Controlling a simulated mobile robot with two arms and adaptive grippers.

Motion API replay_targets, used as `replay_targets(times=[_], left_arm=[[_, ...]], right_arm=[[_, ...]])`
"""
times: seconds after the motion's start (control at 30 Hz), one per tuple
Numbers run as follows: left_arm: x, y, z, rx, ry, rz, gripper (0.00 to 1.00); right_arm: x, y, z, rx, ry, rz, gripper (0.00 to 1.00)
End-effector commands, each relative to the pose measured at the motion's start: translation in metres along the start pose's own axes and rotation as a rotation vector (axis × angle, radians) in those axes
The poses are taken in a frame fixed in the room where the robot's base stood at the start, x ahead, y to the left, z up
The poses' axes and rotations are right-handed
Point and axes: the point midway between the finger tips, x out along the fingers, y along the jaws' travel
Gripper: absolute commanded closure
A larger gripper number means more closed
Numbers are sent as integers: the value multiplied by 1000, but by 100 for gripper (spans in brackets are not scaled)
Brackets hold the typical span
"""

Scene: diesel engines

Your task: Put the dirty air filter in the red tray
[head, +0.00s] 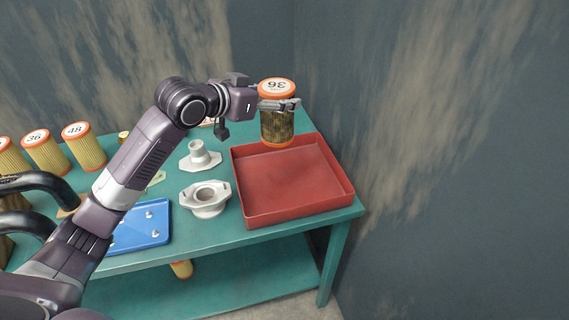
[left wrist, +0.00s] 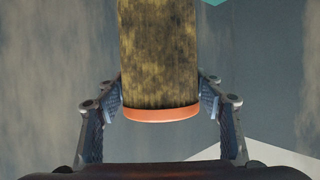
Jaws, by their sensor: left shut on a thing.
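The dirty air filter (head: 277,126) is a cylinder with blotched dark pleats and orange end caps, its top marked 36. My left gripper (head: 280,104) is shut on it near its upper part and holds it upright by the far edge of the red tray. In the left wrist view, the dirty filter (left wrist: 160,60) sits between the two fingers of my left gripper (left wrist: 162,108). The red tray (head: 290,185) is empty and lies at the right end of the green table. Whether the filter's base is above or behind the tray's far wall is hard to tell. My right gripper is not in view.
Two pale grey flanged parts (head: 205,199) stand left of the tray. A blue tray (head: 142,228) with small metal pieces lies further left. Several clean yellow filters (head: 84,145) stand at the table's left. A wall (head: 450,160) rises close on the right.

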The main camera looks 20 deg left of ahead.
Motion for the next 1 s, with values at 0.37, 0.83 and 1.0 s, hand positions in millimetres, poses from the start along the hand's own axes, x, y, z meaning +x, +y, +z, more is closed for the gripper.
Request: replay_targets(times=[0.37,0.83,1.0], left_arm=[[38,1,94,-3,-3,2,72],[61,1,149,-2,0,2,72],[66,1,161,0,2,1,72]], right_arm=[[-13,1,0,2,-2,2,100],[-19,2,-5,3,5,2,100],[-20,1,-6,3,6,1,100]])
